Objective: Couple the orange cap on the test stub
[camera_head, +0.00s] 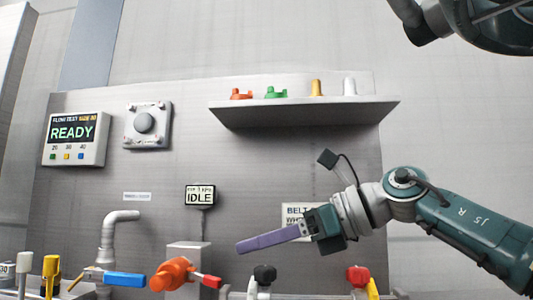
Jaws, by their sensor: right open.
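A larger orange fitting (172,274) with a red lever (207,281) is low in the picture, in front of a grey block (188,256). I cannot tell whether this fitting is a cap seated on the test stub; no bare stub is clearly seen. My right gripper (242,247) reaches in from the right, its purple fingers pointing left, above and right of the orange fitting. It is open, seen side-on, with nothing visible in it. My left gripper is out of view.
A display (73,138) reads READY, a small sign (199,195) IDLE. A bent pipe (108,240), blue lever (124,279), black knob (264,274) and red knob (358,276) line the bottom.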

